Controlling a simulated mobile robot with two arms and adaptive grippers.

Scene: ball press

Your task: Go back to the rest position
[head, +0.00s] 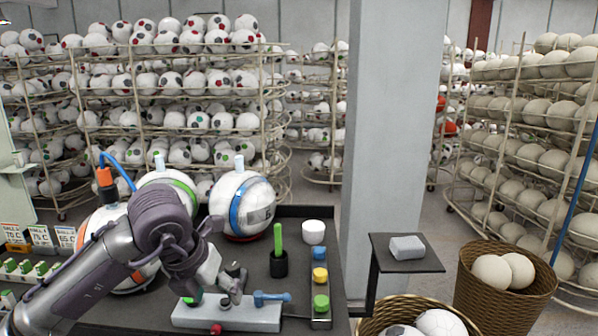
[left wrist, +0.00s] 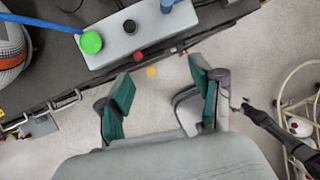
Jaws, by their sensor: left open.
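My left arm comes in from the left in the head view. Its gripper (head: 218,278) hangs over the grey control box (head: 245,318), partly hiding it. In the left wrist view the left gripper (left wrist: 162,100) is open, with two green-padded fingers apart and nothing between them. Beyond the fingers, that view shows the control box (left wrist: 115,45) with a green button (left wrist: 91,42), a black button (left wrist: 130,26) and a red knob (left wrist: 139,56). The fingers appear apart from the box. My right gripper cannot be made out in either view.
The dark bench (head: 258,262) holds large balls (head: 243,206), a black cup (head: 278,263) with a green stick, a white cup (head: 313,231) and coloured knobs. A small stand (head: 390,262) and a ball basket (head: 505,300) are at right. Ball racks (head: 150,110) fill the back.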

